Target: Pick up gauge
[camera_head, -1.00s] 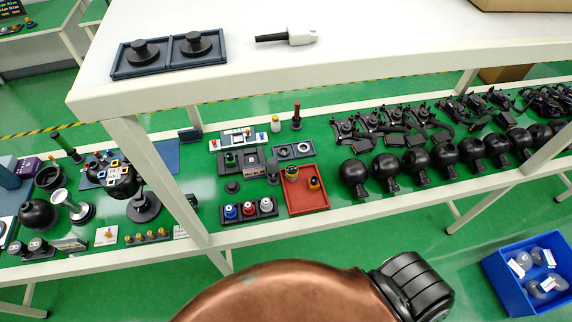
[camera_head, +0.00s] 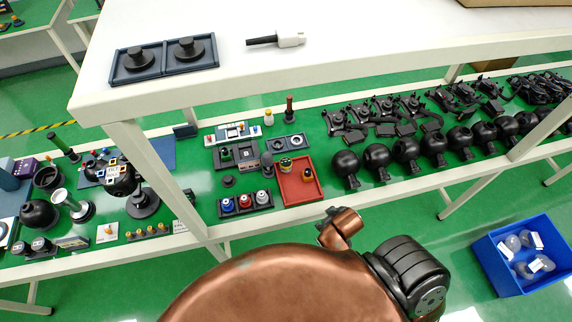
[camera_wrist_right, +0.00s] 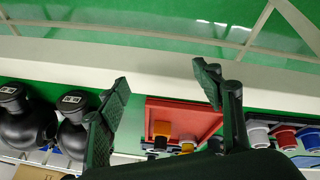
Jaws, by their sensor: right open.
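I cannot tell for sure which thing is the gauge. Two small black-and-yellow cylindrical pieces, possibly gauges, are in the red tray: one at its upper left (camera_head: 286,164), one at its right (camera_head: 308,174). The red tray (camera_head: 294,190) is on the lower shelf. It also shows in the right wrist view (camera_wrist_right: 205,118), with the two yellow-orange pieces partly hidden at its lower edge. My right gripper (camera_wrist_right: 161,80) is open and empty, its dark fingers spread on either side of the tray in the picture. My left gripper is out of view.
A white-and-black tool (camera_head: 277,40) and a blue tray (camera_head: 166,63) with two black knobbed discs lie on the upper tabletop (camera_head: 345,60). Black domes (camera_head: 407,148) stand right of the red tray; a rack of coloured knobs (camera_head: 246,202) is left. A blue bin (camera_head: 508,282) is on the floor.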

